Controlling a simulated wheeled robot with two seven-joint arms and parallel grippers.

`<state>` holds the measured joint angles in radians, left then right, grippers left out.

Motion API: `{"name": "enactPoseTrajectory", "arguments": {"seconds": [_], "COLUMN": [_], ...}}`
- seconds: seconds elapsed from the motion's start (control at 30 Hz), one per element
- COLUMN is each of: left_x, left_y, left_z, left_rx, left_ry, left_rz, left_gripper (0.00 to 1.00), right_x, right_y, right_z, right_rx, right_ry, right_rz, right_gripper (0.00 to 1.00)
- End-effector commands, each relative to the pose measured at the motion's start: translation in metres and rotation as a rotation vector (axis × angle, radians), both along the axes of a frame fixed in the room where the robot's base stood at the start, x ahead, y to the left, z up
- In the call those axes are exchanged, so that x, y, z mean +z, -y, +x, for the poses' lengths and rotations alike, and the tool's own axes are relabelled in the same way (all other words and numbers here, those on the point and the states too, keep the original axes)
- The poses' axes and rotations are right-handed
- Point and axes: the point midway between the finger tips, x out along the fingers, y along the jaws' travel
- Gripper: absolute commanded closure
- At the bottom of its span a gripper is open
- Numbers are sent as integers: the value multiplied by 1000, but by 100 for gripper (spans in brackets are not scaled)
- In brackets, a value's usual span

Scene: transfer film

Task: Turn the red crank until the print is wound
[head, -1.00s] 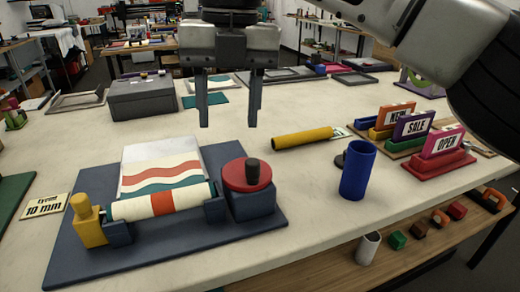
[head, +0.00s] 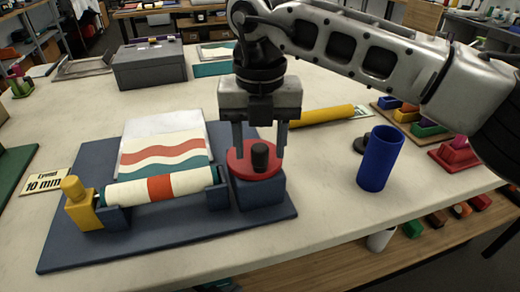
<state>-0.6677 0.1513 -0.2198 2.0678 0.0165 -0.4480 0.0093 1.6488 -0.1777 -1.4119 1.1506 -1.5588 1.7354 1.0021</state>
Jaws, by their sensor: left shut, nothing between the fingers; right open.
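The red crank (head: 242,170) is a round disc with a dark upright knob (head: 260,155), on a blue block at the right of the dark blue base (head: 75,240). The print (head: 165,150), with red and teal waves, runs down to a striped roller (head: 190,180) in front of it. My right gripper (head: 260,151) points down at the crank, open, one finger on each side of the knob in the picture. The fingers look apart from the knob; their exact depth is hard to tell. My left gripper is out of view.
A yellow post (head: 80,203) stands at the roller's left end. A blue cylinder (head: 380,160) stands right of the base, and a yellow tube (head: 320,116) lies behind it. A grey box (head: 150,67) stands at the back. My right arm covers the back right.

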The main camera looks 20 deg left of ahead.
Motion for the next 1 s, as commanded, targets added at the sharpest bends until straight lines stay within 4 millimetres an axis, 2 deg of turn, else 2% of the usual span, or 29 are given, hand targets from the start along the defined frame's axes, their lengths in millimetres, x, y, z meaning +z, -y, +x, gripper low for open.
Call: {"name": "enactPoseTrajectory", "arguments": {"seconds": [0.2,0.53,0.7,1.0], "left_x": [1,-2,-2,0], "left_y": [1,0,0,-1], "left_z": [2,1,1,2], "left_rx": [4,5,5,1], "left_ry": [0,-5,-4,5], "left_rz": [-2,0,0,2], "left_gripper": [100,100,100,100], "right_x": [-21,-24,-24,-24], "right_y": [0,0,0,1], "right_z": [0,0,0,1], "right_rx": [-1,-1,-1,21], "right_ry": [0,1,1,1], "right_rz": [0,0,0,0], "right_gripper": [52,52,97,96]}}
